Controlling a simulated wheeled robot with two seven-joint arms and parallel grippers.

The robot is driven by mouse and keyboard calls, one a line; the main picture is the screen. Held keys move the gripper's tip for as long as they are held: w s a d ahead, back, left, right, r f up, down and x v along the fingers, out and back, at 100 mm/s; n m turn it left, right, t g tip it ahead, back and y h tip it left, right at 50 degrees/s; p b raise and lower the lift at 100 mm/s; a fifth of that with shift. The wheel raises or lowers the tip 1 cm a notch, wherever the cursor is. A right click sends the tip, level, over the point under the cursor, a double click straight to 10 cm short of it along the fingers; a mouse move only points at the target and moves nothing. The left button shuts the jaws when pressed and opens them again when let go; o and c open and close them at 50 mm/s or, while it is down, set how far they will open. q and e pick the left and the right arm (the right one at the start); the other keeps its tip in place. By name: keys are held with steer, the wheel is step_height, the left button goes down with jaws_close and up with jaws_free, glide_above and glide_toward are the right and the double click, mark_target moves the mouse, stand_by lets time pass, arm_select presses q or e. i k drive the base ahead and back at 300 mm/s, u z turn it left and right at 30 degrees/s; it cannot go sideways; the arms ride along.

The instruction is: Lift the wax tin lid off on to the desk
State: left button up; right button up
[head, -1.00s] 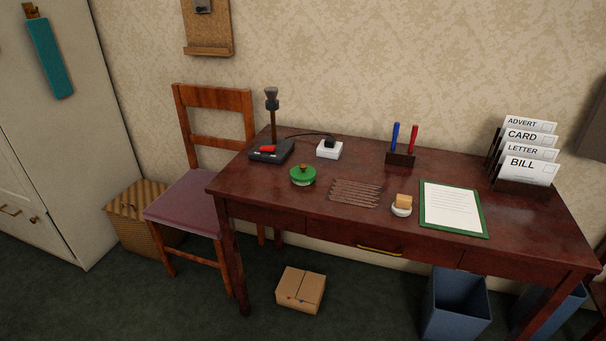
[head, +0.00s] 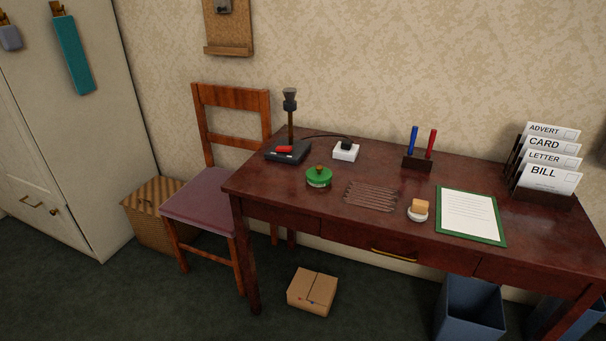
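The wax tin (head: 319,184) is a small round tin on the left half of the dark red desk (head: 290,207). Its green lid (head: 319,175) with a brown knob sits on top of it, and only a thin pale band of the tin shows below. Bare desk top lies around the tin. Neither of my grippers shows in the head view.
Behind the tin are a black device with a red switch (head: 286,150) and a white socket block (head: 345,152). To its right are a slatted mat (head: 371,196), a sponge in a dish (head: 419,207), a pen holder (head: 417,163) and a clipboard (head: 470,215). A chair (head: 205,205) stands left.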

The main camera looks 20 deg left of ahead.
mark_target(317, 174)
steer(key=u, duration=2.15)
steer(key=i, duration=2.3)
steer(key=z, duration=3.55)
